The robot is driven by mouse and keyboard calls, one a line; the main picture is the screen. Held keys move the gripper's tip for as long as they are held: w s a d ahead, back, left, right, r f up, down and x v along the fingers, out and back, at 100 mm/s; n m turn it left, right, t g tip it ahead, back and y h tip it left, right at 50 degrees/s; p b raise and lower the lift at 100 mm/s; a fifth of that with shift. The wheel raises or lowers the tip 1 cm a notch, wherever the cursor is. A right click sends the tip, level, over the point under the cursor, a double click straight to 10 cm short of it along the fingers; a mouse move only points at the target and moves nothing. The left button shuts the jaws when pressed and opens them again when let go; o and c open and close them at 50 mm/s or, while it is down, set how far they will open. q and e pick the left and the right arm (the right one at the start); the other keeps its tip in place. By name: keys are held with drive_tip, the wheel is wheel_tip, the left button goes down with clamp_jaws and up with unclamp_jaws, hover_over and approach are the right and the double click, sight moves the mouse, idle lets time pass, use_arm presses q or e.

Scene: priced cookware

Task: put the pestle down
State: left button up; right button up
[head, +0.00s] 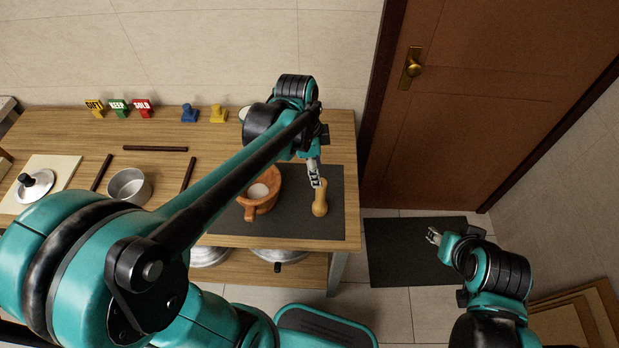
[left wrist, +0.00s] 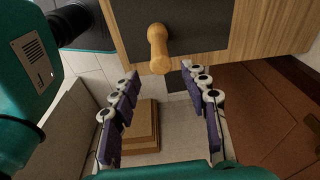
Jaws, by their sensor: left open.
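The pestle (head: 320,205) is light wood with a rounded knob. It is on the dark mat (head: 290,226) at the right end of the table, to the right of the orange-brown mortar (head: 262,206). My left gripper (head: 315,180) is above and beside the pestle in the head view. In the left wrist view the pestle (left wrist: 158,50) shows beyond the spread fingertips of my left gripper (left wrist: 158,75), with nothing between them.
A metal pot (head: 129,187), dark sticks (head: 155,149), coloured signs (head: 118,108) and blue and yellow stands (head: 218,114) are on the table (head: 80,130). Lidded pans (head: 278,255) sit on the lower shelf. A brown door (head: 470,110) is at the right.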

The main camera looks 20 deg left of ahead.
use_arm(q)
drive_tip(key=s+a+r+n+t+y, duration=0.1)
drive_tip(key=s+n+t, duration=0.5)
drive_tip(key=n, duration=0.8)
drive_tip(key=shift+s+a+r+y, duration=0.3)
drive_tip(key=shift+s+a+r, duration=0.2)
drive_tip(key=shift+s+a, duration=0.95)
drive_tip(key=shift+s+d, duration=0.3)
drive_tip(key=shift+d, duration=0.05)
